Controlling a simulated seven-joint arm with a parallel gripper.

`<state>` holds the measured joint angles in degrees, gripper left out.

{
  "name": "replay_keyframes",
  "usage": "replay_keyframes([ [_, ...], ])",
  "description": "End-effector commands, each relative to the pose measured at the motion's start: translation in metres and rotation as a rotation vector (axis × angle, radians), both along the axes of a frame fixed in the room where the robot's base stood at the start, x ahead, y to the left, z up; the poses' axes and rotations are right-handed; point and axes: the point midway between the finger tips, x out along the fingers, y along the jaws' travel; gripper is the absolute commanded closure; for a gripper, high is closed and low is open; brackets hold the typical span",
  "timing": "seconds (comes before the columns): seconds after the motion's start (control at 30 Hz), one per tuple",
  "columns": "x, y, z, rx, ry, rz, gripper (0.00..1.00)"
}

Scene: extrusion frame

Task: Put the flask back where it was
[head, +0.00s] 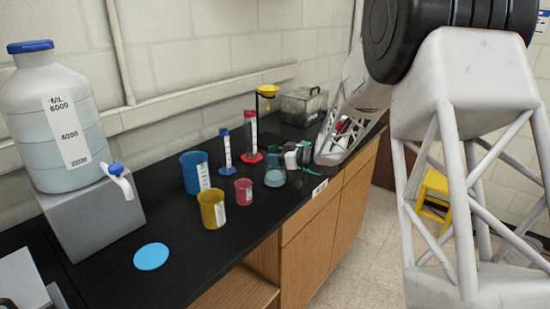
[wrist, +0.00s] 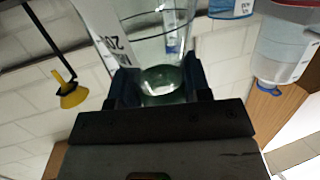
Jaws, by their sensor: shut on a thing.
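The flask (head: 275,176) is clear glass with blue-green liquid in its lower part. In the head view it is at the far end of the group of vessels, near the counter's front edge. I cannot tell whether its base touches the counter. My gripper (head: 292,156) reaches it from the right and is shut on it. In the wrist view the flask's glass (wrist: 150,35), with a white label, extends up from between the two dark fingers of my gripper (wrist: 158,85).
A blue beaker (head: 194,172), yellow beaker (head: 212,209) and red beaker (head: 243,191) stand left of the flask. Two cylinders, blue (head: 225,149) and red (head: 251,139), and a yellow funnel (head: 268,91) are behind. A blue disc (head: 151,256) lies on clear counter near a large carboy (head: 55,125).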

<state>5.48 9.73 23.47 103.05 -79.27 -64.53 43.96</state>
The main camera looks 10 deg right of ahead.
Motion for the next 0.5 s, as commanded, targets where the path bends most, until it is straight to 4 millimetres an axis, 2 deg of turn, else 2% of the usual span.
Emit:
replay_keyframes([
  [0.47,0.0002,0.0000,-0.0041,0.001,-0.001,0.000,1.00],
  [0.5,0.0002,0.0000,-0.0046,0.001,-0.001,0.000,0.54],
])
